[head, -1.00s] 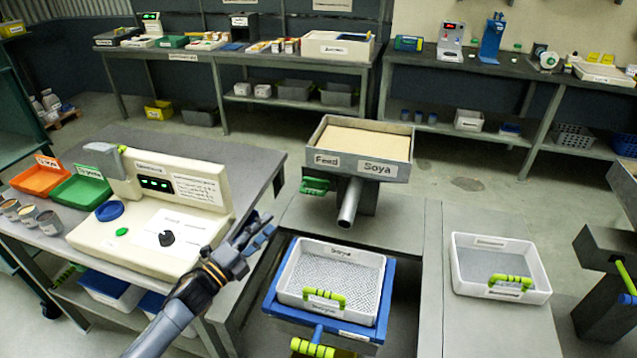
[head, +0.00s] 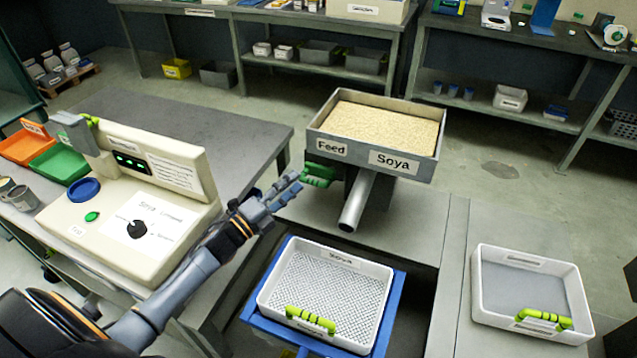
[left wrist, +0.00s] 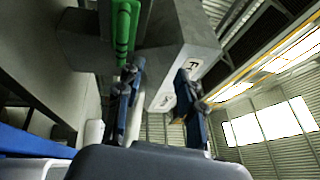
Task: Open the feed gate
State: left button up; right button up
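The feed hopper (head: 400,160) is a grey box of pale grain labelled Feed and Soya, with a grey spout (head: 357,200) below. A green ribbed handle (head: 318,174) sticks out at its lower left. It also shows in the left wrist view as a green bar (left wrist: 125,22) at the top. My left gripper (head: 288,190) is just left of and below the handle. In the left wrist view my left gripper (left wrist: 160,95) has its two fingers apart with nothing clearly held. The handle lines up with the left finger there; I cannot tell whether they touch. My right gripper is out of view.
A white mesh tray (head: 325,290) sits in a blue frame (head: 395,300) below the spout. Another white tray (head: 530,290) lies on the right bench. A cream control console (head: 130,225) stands on the left table, close to my left arm.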

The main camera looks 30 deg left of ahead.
aim_at(313, 181)
pick_arm(q)
notch_tip(313, 181, down, 6)
jog(key=b, duration=0.5)
jog(key=p+x, duration=0.1)
jog(key=x, duration=0.7)
jog(key=shift+a+r, duration=0.1)
grip_shut()
